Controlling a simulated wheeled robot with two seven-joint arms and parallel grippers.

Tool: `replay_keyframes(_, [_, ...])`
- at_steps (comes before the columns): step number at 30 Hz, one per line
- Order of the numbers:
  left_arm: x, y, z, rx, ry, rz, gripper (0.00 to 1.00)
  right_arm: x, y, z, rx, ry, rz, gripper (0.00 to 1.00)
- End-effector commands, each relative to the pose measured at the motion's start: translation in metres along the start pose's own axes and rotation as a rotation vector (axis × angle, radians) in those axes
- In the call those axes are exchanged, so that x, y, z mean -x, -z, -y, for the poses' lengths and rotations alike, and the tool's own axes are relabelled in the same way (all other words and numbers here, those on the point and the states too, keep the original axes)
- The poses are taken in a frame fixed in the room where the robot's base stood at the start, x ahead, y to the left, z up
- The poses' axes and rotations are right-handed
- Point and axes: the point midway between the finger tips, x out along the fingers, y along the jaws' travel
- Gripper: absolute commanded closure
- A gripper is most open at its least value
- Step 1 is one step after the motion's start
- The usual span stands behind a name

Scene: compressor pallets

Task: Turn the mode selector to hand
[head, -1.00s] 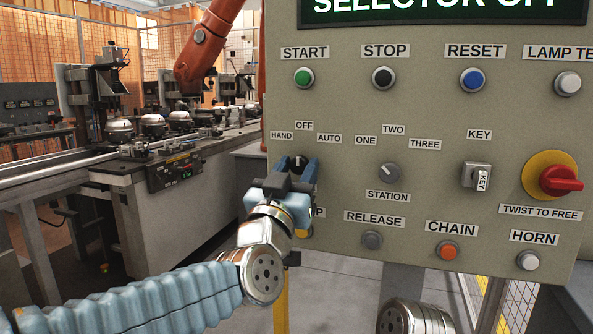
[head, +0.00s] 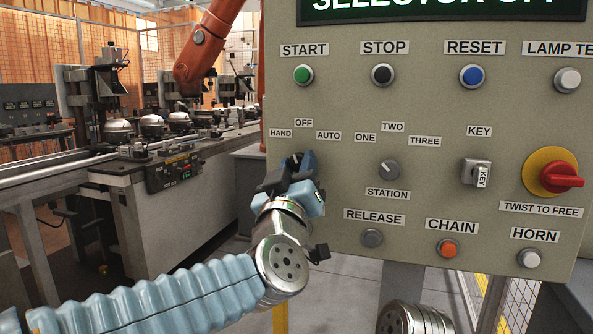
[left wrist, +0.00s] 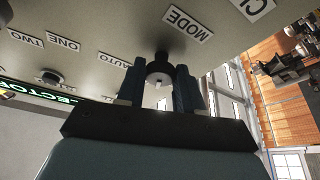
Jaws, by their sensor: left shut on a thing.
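The mode selector (head: 297,158) is a small dark round knob on the grey-beige panel, below the labels HAND, OFF and AUTO. In the head view my left gripper (head: 291,170) covers most of it, so its pointer is hard to read. In the left wrist view the knob (left wrist: 159,69) sits between the two dark fingers of my left gripper (left wrist: 158,88), which are shut on it. The gripper is tilted, rolled to the left. The display (head: 440,6) reads "SELECTOR OFF", partly cut off. My right gripper is not in view.
The panel also carries the station selector (head: 389,169), the key switch (head: 476,173), a red emergency knob (head: 560,180) and several push buttons. A conveyor line (head: 150,160) stands behind at left.

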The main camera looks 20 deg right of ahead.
Motion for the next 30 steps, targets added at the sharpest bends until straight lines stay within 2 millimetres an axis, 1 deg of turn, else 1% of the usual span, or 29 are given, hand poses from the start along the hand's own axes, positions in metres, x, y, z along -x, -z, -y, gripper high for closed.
replay_keyframes(6, [-0.0005, 0.0003, -0.0015, 0.162, 0.067, 0.001, 0.95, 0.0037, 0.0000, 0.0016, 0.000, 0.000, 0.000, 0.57])
replay_keyframes(15, [-0.0005, 0.0009, -0.0024, 0.318, 0.132, 0.000, 0.95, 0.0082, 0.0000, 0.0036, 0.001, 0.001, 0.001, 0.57])
replay_keyframes(21, [-0.0004, 0.0004, -0.0021, 0.367, 0.153, 0.001, 0.95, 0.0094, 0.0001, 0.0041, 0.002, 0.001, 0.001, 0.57])
replay_keyframes(30, [-0.0003, 0.0002, -0.0020, 0.382, 0.159, 0.000, 0.95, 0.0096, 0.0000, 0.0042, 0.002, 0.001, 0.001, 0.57])
